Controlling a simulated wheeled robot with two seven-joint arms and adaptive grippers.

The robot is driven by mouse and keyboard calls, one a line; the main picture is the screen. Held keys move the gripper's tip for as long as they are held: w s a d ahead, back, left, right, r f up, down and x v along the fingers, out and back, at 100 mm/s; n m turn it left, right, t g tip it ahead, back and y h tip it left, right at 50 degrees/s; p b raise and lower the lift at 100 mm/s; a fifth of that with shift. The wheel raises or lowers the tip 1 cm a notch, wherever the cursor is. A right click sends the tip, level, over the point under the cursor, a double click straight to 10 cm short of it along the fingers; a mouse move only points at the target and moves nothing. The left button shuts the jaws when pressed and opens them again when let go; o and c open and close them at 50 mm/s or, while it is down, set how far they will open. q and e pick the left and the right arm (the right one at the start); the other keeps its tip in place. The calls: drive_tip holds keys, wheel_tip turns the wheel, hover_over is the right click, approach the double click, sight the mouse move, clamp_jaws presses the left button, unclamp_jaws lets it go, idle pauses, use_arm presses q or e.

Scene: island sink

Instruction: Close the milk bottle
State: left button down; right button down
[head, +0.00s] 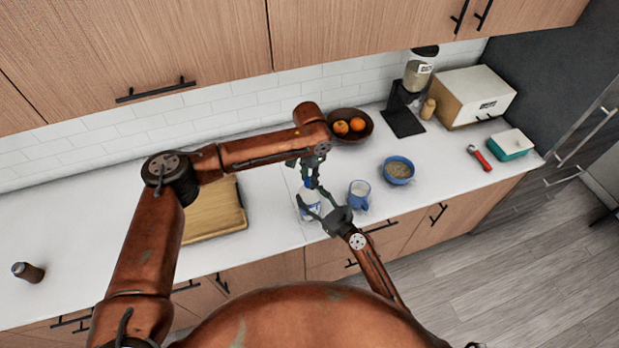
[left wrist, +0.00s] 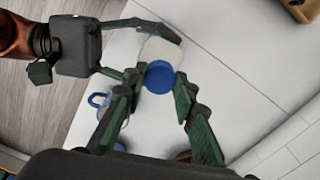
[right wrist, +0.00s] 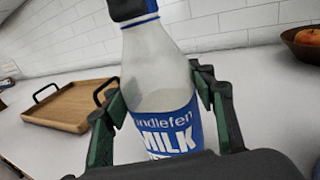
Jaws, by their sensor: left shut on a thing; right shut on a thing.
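The milk bottle (right wrist: 165,105) stands upright over the white counter, with a blue MILK label. My right gripper (head: 322,210) is shut on the bottle's body, a finger on each side in the right wrist view. My left gripper (head: 311,183) is just above the bottle top, shut on the blue cap (left wrist: 159,77). In the left wrist view the cap lies over the pale bottle (left wrist: 160,49), between the left fingertips. A dark shape covers the bottle's mouth in the right wrist view, above a thin blue ring. I cannot tell whether the cap is seated.
A blue mug (head: 359,194) stands close to the right of the bottle, with a blue bowl (head: 397,171) beyond it. A wooden tray (head: 213,210) lies to the left. A fruit bowl (head: 350,125) sits behind. The far left counter is mostly clear.

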use_arm(q)
drive_tip(key=m, duration=0.6)
drive_tip(key=shift+w, duration=0.1)
drive_tip(key=m, duration=0.4)
drive_tip(key=shift+m, duration=0.4)
drive_tip(key=c, duration=1.5)
unclamp_jaws()
drive_tip(key=shift+r, duration=0.1)
wheel_tip(320, 180, up, 12)
use_arm(e)
drive_tip(key=c, duration=0.8)
unclamp_jaws()
